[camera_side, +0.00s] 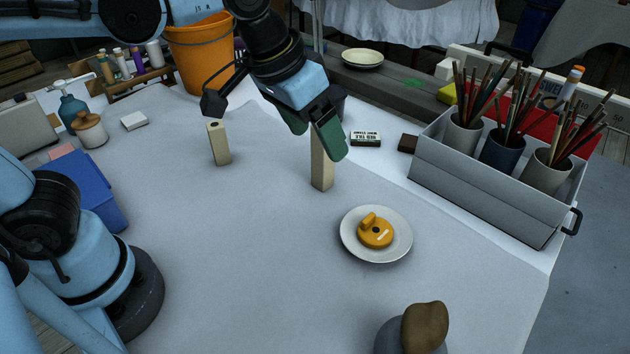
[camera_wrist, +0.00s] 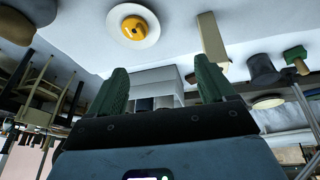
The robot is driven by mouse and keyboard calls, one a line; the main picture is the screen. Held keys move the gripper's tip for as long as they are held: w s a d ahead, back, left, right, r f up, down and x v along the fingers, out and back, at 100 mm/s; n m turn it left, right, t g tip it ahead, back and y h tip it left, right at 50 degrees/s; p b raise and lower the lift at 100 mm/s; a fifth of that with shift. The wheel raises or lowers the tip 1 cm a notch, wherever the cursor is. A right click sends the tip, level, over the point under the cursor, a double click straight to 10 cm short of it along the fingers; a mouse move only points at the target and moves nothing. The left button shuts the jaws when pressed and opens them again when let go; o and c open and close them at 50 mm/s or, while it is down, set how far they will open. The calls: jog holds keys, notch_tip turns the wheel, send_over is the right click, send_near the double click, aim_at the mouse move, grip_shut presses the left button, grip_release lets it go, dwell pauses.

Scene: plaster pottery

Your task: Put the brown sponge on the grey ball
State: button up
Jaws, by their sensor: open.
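The brown sponge (camera_side: 425,328) is a rounded, lumpy piece at the bottom edge of the side view. It overlaps the upper right of the grey ball (camera_side: 393,336) and appears to rest on it; the ball's lower part is cut off by the frame. In the wrist view the sponge (camera_wrist: 14,26) and the ball (camera_wrist: 38,10) show together at the top left corner. My gripper (camera_side: 318,138) has green fingers, spread apart and empty. It is above the table, well away from the sponge and ball. Its fingers also show in the wrist view (camera_wrist: 160,70).
A pale upright block (camera_side: 322,172) stands just behind my gripper's fingers in the side view; another (camera_side: 219,145) is to the left. A white plate (camera_side: 350,247) holds a yellow object (camera_side: 376,233). A grey crate (camera_side: 480,195) with brush pots is at the right.

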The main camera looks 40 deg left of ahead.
jog(key=s+a+f+t, duration=0.1)
jog(key=a+f, duration=0.1)
jog(key=a, duration=0.4)
jog(key=s+a+f+n+t+y, duration=0.1)
jog(key=s+a+f+t, duration=0.1)
jog(key=a, duration=0.5)
jog(key=shift+s+f+n+y, duration=0.2)
jog(key=shift+f+n+y, duration=0.1)
jog(key=shift+f, duration=0.45)
jog(key=shift+d, duration=0.1)
